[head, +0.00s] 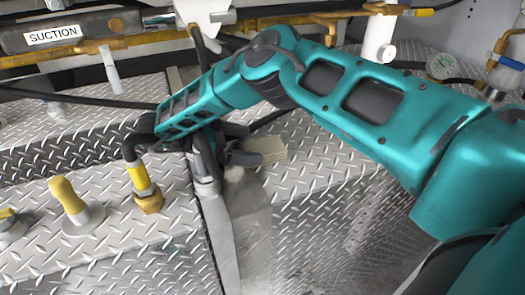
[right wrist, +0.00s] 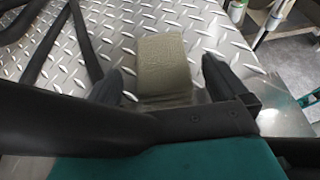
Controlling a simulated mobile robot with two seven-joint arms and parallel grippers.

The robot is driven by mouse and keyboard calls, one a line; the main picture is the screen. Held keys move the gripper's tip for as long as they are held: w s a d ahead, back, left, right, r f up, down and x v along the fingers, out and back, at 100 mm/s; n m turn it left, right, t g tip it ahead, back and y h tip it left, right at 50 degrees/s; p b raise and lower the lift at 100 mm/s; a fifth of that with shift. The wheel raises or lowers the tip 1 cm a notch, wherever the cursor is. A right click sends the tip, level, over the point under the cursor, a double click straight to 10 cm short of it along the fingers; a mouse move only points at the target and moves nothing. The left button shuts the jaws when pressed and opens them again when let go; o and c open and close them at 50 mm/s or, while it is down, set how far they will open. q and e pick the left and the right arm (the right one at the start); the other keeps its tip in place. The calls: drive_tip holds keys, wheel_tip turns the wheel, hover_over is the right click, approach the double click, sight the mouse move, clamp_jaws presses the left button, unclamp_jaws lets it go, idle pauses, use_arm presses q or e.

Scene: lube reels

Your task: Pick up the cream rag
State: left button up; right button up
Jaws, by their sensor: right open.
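The cream rag (head: 270,148) is a small folded block lying on the diamond-plate deck near its edge, partly hidden by my right gripper in the head view. In the right wrist view the rag (right wrist: 164,62) lies flat, ahead of and between the two fingers. My right gripper (head: 250,149) is open, and its fingertips (right wrist: 163,78) stand apart on either side of the rag's near end. I see a gap between the rag and each finger in the wrist view. My left gripper does not show.
A yellow-banded hose fitting (head: 140,178) and a yellow handle (head: 68,196) stand on the deck at left. Black hoses (right wrist: 82,45) lie left of the rag. A pipe with a SUCTION label (head: 53,35) runs along the back.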

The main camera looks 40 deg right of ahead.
sight(262, 146)
drive_tip(key=x, duration=0.4)
drive_tip(key=shift+s+d, duration=0.15)
drive_tip(key=shift+s, duration=0.05)
drive_tip(key=c, duration=1.1)
